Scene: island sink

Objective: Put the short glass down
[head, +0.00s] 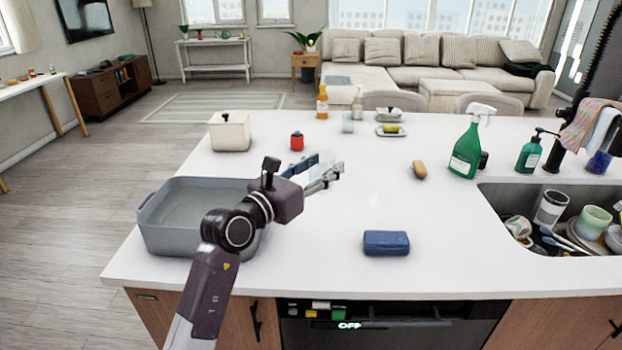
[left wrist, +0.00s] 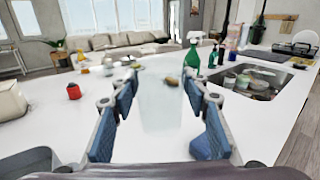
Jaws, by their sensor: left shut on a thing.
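My left gripper (head: 326,170) reaches in over the white island counter (head: 350,205), between the grey basin and the middle of the counter. It is shut on a clear short glass (head: 318,174), which is faint against the white top. In the left wrist view the glass (left wrist: 162,105) stands between the blue finger pads and looks upright and empty. I cannot tell whether its base touches the counter. My right gripper is not in view.
A grey basin (head: 155,238) sits at the left edge. The sink (head: 508,198) is at right. The middle counter is clear.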

